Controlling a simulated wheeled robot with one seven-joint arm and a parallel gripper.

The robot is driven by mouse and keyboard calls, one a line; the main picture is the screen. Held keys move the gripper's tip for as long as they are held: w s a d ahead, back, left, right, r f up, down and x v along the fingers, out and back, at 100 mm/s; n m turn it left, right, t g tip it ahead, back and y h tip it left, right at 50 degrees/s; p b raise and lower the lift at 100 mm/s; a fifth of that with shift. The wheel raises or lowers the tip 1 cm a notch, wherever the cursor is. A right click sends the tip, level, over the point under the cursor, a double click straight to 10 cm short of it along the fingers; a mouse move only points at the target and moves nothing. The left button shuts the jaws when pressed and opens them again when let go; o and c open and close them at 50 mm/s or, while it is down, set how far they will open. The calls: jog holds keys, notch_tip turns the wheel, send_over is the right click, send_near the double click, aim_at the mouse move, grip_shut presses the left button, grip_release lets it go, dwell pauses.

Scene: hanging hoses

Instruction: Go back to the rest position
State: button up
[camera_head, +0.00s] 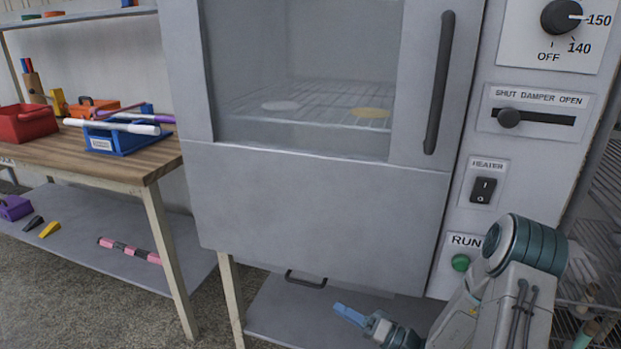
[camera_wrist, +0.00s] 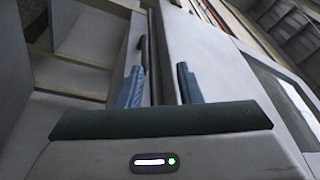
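My gripper (camera_head: 348,314) is low in the head view, in front of the lower part of the grey oven (camera_head: 320,205). Its blue fingers point left, and my arm comes in from the lower right. In the wrist view the two fingers of my gripper (camera_wrist: 161,82) stand apart with nothing held between them. The oven's door is closed, with a dark upright handle (camera_head: 440,85) on its right side. Through the window a wire rack (camera_head: 310,103) shows, with a pale disc and a yellow disc on it.
The control panel right of the door has a dial (camera_head: 562,17) pointing to 150, a damper knob (camera_head: 508,118) at the SHUT end, a heater switch (camera_head: 483,190) and a green RUN button (camera_head: 461,262). A wooden workbench (camera_head: 145,163) with bins stands left. Wire shelving (camera_head: 606,205) stands right.

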jog(key=s+a+r+n+g+h+p, duration=0.2)
jog(key=s+a+r+g+h+p, duration=0.1)
jog(key=s+r+g+p, duration=0.65)
jog(key=s+a+r+n+g+h+p, duration=0.2)
jog(key=s+r+g+h+p, duration=0.3)
jog(key=r, duration=0.8)
jog(key=s+d+r+m+t+h+p, duration=0.1)
jog(key=d+r+t+h+p, duration=0.1)
jog(key=r, duration=0.5)
jog(key=s+d+r+m+t+h+p, duration=0.1)
jog(key=s+d+r+t+h+p, duration=0.1)
jog(key=d+r+h+p, duration=0.2)
jog(key=s+d+r+m+t+h+p, duration=0.1)
jog(key=s+d+r+t+h+p, duration=0.1)
jog(key=r+p, duration=0.5)
notch_tip(320, 180, up, 3)
jog(key=shift+s+d+m+t+h+p, duration=0.3)
jog(key=shift+d+t+h+p, duration=0.15)
jog(key=shift+d, duration=0.45)
